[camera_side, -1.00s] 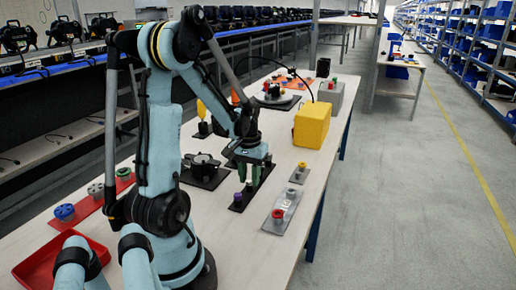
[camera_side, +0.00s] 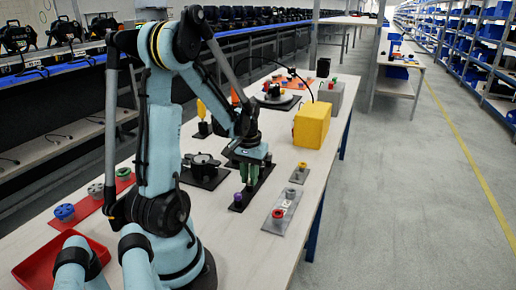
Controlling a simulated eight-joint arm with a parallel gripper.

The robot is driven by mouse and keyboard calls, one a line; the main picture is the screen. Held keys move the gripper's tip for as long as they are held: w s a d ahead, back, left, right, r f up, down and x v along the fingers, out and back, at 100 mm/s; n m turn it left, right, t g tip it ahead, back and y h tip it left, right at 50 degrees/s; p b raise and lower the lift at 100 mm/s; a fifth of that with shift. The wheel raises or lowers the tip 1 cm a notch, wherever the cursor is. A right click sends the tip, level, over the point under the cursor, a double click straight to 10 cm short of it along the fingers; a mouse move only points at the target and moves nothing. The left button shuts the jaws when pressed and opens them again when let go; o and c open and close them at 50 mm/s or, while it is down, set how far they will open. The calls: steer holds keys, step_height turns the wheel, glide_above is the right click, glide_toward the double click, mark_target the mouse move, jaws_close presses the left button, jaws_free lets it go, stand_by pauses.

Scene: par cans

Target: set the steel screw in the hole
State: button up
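My gripper (camera_side: 249,172) points down over a long black plate (camera_side: 238,207), right of the arm's column. Its two green fingers are close together, and the view is too small to tell whether anything is between them. A purple knob (camera_side: 238,196) stands on the near end of this plate, just in front of the fingers. I cannot pick out the steel screw with certainty, and the hole is not distinguishable; the fingers hide part of the plate.
A grey plate (camera_side: 273,228) with a red-topped part (camera_side: 278,214) lies to the right, with a smaller plate (camera_side: 291,180) behind it. A yellow box (camera_side: 311,126) stands farther back. A black fixture (camera_side: 203,165) is left of my gripper. A red tray (camera_side: 40,268) is front left.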

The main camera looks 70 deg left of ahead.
mark_target(249, 181)
jaws_close()
steer(key=shift+r, duration=0.1)
steer(key=shift+r, duration=2.9)
steer(key=shift+w+d, duration=0.1)
steer(key=shift+d, duration=0.1)
steer(key=w+d+r+m, duration=0.15)
steer(key=d+m, duration=0.25)
steer(key=d, duration=1)
steer(key=shift+w+d+f, duration=0.1)
steer(key=shift+w+f, duration=0.05)
steer(key=shift+f, duration=1.4)
steer(key=shift+w+d+f, duration=0.1)
steer(key=shift+f, duration=1.4)
